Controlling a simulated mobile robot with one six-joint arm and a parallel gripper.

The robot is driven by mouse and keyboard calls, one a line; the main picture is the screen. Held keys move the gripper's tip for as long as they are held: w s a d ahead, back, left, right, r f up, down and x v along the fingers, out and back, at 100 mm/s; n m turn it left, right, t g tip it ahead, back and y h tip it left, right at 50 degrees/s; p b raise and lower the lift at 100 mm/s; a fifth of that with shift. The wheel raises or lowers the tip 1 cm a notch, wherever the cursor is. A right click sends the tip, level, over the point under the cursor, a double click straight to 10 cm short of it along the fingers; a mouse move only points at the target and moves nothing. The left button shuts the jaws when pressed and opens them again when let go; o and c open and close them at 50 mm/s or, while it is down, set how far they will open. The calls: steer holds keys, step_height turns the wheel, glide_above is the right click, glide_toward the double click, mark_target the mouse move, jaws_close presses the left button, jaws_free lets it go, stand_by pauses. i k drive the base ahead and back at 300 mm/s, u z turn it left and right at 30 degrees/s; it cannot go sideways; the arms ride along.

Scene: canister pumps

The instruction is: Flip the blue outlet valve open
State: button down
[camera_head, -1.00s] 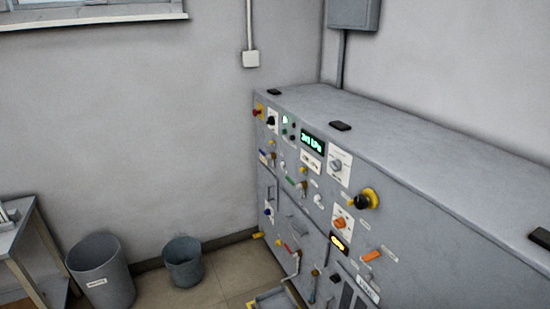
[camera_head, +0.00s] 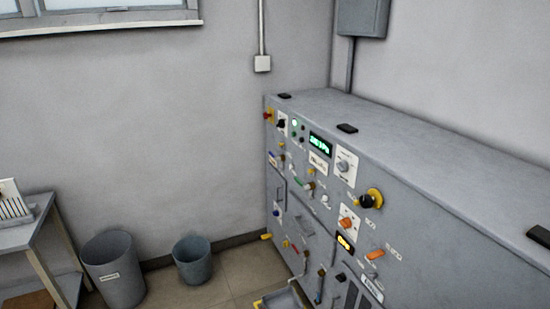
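The grey pump cabinet (camera_head: 430,160) stands along the right wall, with its control panel seen at a slant. A small lever with a blue handle (camera_head: 273,156) sits near the panel's far left edge, beside a brass-coloured fitting. A blue knob (camera_head: 277,213) is lower down on the same side. A narrow blue part (camera_head: 319,297) shows near the bottom of the panel. The labels are too small to read, so I cannot tell which blue part is the outlet valve, or its setting. My gripper is not in view.
A green-handled lever (camera_head: 299,183), a lit display (camera_head: 320,143) and a black-and-yellow knob (camera_head: 371,199) are on the panel. A grey tray (camera_head: 283,299) is low in front. Two bins (camera_head: 113,270) (camera_head: 193,261) and a table (camera_head: 25,235) stand left. Some floor shows between bins and cabinet.

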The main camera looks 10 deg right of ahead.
mark_target(276, 159)
steer(key=u, duration=0.1)
steer(key=i, duration=0.9)
steer(key=z, duration=0.1)
steer(key=k, duration=0.65)
steer(key=u, duration=0.2)
steer(key=i, duration=0.55)
steer(key=u, duration=0.65)
steer(key=i, duration=0.8)
steer(key=u, duration=0.25)
